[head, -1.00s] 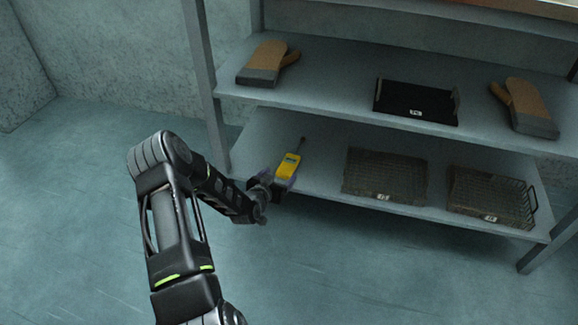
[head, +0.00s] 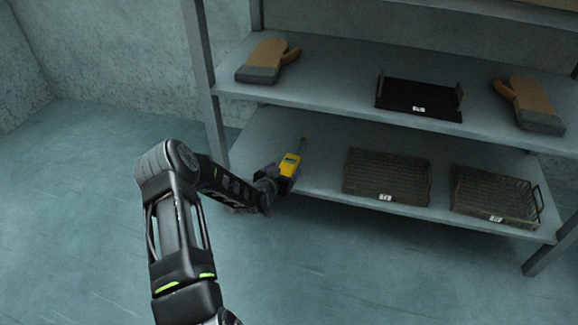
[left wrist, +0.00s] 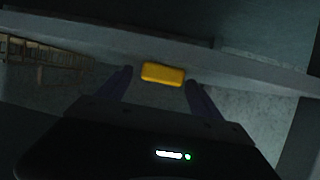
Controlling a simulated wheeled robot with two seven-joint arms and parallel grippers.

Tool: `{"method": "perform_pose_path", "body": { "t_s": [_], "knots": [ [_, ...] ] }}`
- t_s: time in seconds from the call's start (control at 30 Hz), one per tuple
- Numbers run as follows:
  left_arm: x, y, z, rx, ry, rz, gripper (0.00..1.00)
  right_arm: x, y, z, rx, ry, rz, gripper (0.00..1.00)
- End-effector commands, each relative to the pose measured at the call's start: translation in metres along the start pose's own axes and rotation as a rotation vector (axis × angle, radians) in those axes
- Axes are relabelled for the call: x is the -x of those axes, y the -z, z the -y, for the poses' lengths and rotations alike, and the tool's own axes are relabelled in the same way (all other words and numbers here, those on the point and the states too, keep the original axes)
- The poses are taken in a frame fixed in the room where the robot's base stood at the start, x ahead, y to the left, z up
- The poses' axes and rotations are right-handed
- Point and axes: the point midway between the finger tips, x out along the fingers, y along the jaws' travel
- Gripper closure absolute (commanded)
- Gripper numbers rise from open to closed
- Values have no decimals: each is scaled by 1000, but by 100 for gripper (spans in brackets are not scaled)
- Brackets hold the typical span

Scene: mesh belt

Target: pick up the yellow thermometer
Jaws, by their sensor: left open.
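The yellow thermometer (head: 290,165) has a small dark display and a thin dark probe that points up and away. It is at the left part of the lower shelf, near its front edge. In the left wrist view its yellow end (left wrist: 163,73) shows between the fingertips. My left gripper (head: 285,178) is at the near end of the thermometer, with its jaws open. In the left wrist view the two fingers (left wrist: 158,82) stand apart on either side of the yellow body, and I see a gap on both sides. My right gripper is not in view.
The lower shelf (head: 325,185) also holds two wire baskets (head: 385,175) (head: 490,197) to the right. The upper shelf (head: 335,85) above holds two oven mitts (head: 265,62) (head: 530,105) and a black tray (head: 420,98). A shelf post (head: 207,85) stands left of the thermometer.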

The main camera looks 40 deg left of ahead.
Motion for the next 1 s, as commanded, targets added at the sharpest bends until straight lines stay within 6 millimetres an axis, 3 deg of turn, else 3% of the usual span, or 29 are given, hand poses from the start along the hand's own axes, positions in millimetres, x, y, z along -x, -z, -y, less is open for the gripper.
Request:
{"method": "perform_pose_path", "body": {
  "t_s": [0.07,0.9,1.0],
  "knots": [
    [0,0,0,0,0,0,25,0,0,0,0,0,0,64],
    [0,0,0,0,0,0,92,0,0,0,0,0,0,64],
    [0,1,0,0,0,-2,97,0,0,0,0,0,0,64]
  ]
}}
